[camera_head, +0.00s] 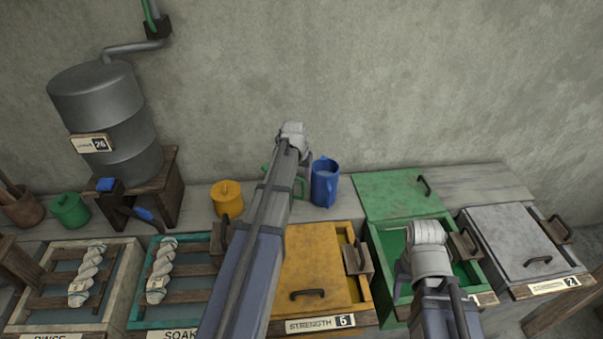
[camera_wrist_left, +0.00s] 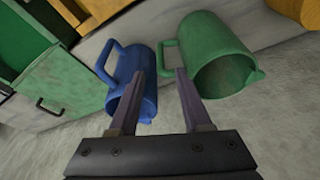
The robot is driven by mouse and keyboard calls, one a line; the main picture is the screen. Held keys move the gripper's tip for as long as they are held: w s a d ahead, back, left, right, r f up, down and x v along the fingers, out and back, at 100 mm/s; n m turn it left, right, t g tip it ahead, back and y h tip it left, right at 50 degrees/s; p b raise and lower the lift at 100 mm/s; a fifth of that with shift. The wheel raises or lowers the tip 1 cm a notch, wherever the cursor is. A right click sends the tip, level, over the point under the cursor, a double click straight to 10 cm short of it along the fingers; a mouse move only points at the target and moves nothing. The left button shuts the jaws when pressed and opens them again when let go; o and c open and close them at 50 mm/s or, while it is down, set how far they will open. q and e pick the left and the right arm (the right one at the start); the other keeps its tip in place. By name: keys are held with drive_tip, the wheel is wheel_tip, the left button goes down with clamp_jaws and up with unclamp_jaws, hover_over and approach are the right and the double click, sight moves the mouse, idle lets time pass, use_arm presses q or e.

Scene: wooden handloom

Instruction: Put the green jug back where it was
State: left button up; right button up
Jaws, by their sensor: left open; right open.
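The green jug (camera_wrist_left: 222,58) stands on the back ledge. In the head view my left arm covers most of it, and its green handle (camera_head: 300,187) shows to the right of the arm. My left gripper (camera_wrist_left: 160,78) is open, with the green jug's handle in view between its fingertips; I cannot tell how deep the handle lies. A blue jug (camera_head: 325,188) stands right of the green one, and in the left wrist view (camera_wrist_left: 132,80) it is close to the left finger. My right gripper (camera_head: 425,250) is open over the green bin, its fingers mostly hidden.
An orange canister (camera_head: 227,197) stands left of the green jug. Below the ledge are an orange-lidded bin (camera_head: 312,268), an open green bin (camera_head: 378,262) with its lid (camera_head: 398,193) laid back, and a grey-lidded bin (camera_head: 510,240). A metal tank (camera_head: 108,110) stands at far left.

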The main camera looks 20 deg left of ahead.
use_arm(q)
drive_tip(key=shift+s+d+r, duration=0.1)
drive_tip(key=shift+s+r, duration=0.05)
drive_tip(key=shift+r, duration=0.15)
drive_tip(key=s+d+m+g, duration=0.3)
drive_tip(key=s+d+m, duration=0.2)
drive_tip(key=s+d, duration=2.1)
drive_tip(key=d, duration=0.3)
drive_tip(key=shift+s+f+m+g+y, duration=0.25)
drive_tip(key=shift+f+m+g+y, duration=0.05)
drive_tip(key=shift+y, duration=0.1)
